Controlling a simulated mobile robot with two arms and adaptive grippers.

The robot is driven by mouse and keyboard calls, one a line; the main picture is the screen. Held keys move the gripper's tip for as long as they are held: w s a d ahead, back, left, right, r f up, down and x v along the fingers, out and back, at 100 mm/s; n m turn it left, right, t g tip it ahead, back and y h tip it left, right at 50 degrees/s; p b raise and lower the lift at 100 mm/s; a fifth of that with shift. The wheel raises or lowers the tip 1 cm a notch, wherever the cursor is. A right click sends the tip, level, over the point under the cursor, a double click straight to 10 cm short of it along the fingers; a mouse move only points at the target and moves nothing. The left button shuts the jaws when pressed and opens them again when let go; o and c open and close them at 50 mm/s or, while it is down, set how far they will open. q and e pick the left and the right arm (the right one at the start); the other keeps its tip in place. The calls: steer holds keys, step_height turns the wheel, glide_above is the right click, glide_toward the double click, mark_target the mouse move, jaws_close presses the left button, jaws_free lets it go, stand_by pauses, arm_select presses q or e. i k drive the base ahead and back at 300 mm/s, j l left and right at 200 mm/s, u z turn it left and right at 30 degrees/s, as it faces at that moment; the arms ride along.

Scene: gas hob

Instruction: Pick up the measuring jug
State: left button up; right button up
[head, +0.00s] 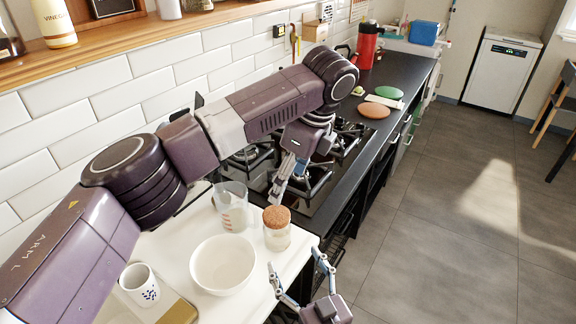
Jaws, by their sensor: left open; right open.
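The measuring jug (231,213) is clear with reddish markings and stands upright on the white counter (180,255), at the near edge of the hob. My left gripper (284,186) is open, pointing down over the hob to the right of the jug and apart from it. My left arm crosses the view above the jug. My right gripper (296,265) is open and empty at the bottom, beside the counter's right edge, lower in the picture than the jug.
A cork-lidded glass jar (277,234) stands right of the jug, and a white bowl (223,266) in front of it. A patterned cup (139,285) is at lower left. The gas hob (325,172) has raised black grates.

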mark_target(232, 198)
steer(key=k+l, duration=0.25)
steer(key=k, duration=0.2)
steer(key=k+l, duration=0.25)
steer(key=k, duration=0.2)
